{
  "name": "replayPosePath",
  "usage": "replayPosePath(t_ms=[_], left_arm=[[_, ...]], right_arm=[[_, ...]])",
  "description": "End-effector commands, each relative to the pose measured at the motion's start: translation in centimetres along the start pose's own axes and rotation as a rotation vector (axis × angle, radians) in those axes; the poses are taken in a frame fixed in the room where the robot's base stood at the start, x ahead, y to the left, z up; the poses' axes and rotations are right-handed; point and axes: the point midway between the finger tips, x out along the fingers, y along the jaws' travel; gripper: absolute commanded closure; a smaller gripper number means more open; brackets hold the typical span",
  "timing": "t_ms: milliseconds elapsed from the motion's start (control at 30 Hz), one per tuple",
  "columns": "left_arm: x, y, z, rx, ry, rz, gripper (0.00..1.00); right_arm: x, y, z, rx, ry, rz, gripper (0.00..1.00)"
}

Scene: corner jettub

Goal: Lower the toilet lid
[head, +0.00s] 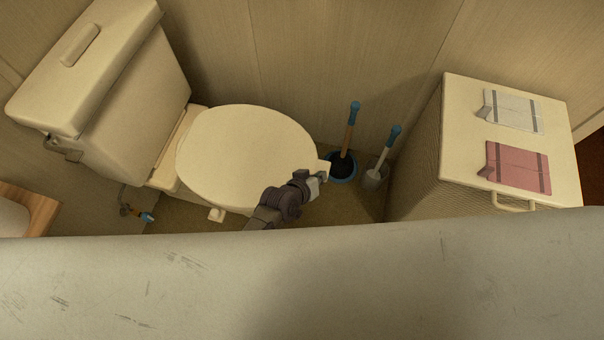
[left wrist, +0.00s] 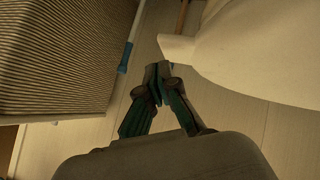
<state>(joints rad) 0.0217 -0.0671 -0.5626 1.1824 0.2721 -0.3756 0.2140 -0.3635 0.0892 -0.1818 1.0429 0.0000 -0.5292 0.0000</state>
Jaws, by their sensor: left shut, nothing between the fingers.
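The cream toilet lid (head: 245,150) lies flat, or nearly flat, over the bowl in the head view, in front of the cream tank (head: 125,90). A small tab sticks out at its front edge. My left gripper (head: 318,178) is at that front edge, beside the tab, with its fingers shut and empty. In the left wrist view the shut fingertips (left wrist: 158,76) are close to the tab of a pale curved part (left wrist: 265,45), which looks like the lid; I cannot tell if they touch. My right gripper is in neither view.
A plunger (head: 349,140) and a toilet brush (head: 383,155) stand on the floor just beyond the gripper. The wall runs close behind.

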Motion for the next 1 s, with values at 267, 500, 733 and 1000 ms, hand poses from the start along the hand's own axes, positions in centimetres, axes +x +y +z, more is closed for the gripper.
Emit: replayPosePath(t_ms=[267, 500, 733, 1000], left_arm=[[-4.8, -0.1, 0.1, 0.0, 0.0, -0.001, 1.0], [-7.9, 0.0, 0.1, 0.002, 0.001, -0.001, 1.0], [-8.8, 0.0, 0.1, 0.003, 0.0, -0.001, 1.0], [-8.8, -1.7, 1.5, 0.007, -0.03, -0.042, 1.0]], right_arm=[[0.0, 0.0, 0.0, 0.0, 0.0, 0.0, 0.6], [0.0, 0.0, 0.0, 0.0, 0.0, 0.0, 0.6], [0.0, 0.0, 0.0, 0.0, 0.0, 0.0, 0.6], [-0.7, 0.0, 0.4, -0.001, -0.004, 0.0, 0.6]])
